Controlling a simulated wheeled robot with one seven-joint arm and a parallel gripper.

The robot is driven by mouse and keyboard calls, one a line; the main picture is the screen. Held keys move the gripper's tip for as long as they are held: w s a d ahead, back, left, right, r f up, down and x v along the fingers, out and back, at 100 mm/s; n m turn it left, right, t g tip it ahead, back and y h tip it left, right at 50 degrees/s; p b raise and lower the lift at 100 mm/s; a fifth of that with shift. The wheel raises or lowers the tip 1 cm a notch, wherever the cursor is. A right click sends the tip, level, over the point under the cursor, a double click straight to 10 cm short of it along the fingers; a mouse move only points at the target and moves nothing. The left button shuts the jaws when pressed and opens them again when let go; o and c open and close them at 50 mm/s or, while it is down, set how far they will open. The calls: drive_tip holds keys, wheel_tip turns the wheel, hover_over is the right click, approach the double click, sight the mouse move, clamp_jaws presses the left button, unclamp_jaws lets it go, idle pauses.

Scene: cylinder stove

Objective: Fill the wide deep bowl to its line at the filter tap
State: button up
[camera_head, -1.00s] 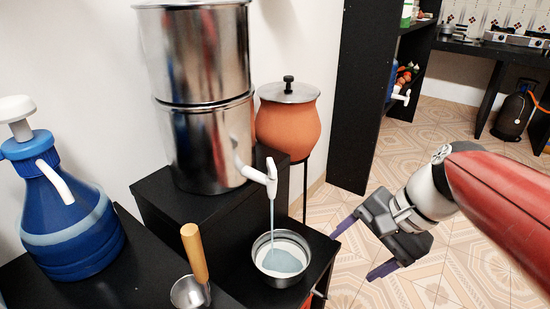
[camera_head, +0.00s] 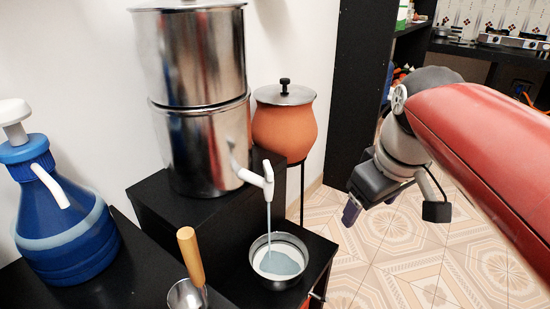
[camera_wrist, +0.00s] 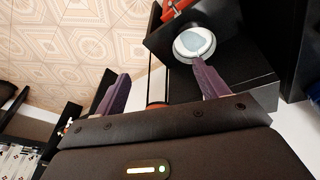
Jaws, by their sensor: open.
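The steel bowl (camera_head: 279,262) stands on the black stand under the white filter tap (camera_head: 262,178). A thin stream falls from the tap into it, and pale bluish water covers part of its inside. Its fill line cannot be made out. The tap is on the tall steel filter (camera_head: 203,100). In the wrist view the bowl (camera_wrist: 194,43) shows near the top, beyond my fingers. My gripper (camera_head: 352,208) is empty, to the right of and above the bowl, apart from it. The wrist view shows its two purple fingers (camera_wrist: 160,92) spread open.
A blue jug with a pump (camera_head: 62,220) stands at left. A ladle with a wooden handle (camera_head: 190,257) is left of the bowl. A clay pot (camera_head: 284,125) stands behind the tap. A black shelf (camera_head: 360,70) stands behind my arm. Tiled floor (camera_head: 400,250) is open at right.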

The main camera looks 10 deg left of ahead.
drive_tip(key=w+a+r+n+g+y, duration=0.1)
drive_tip(key=w+a+r+n, duration=0.1)
drive_tip(key=w+a+n, duration=0.15)
drive_tip(key=w+a+r+n+g, duration=0.1)
drive_tip(key=w+a+r+n, duration=0.15)
drive_tip(key=a, duration=0.25)
drive_tip(key=n+g+y, duration=0.2)
drive_tip(key=n+g, duration=0.1)
drive_tip(key=n, duration=0.6)
approach(269, 166)
drive_tip(key=f, duration=0.1)
drive_tip(key=b+x, duration=0.1)
drive_tip(key=x, duration=0.3)
drive_tip(key=b+x, duration=0.1)
drive_tip(key=x, duration=0.3)
drive_tip(key=shift+a+r, duration=0.15)
drive_tip(key=shift+a, duration=0.05)
drive_tip(key=shift+c, duration=0.3)
drive_tip(key=c, duration=0.9)
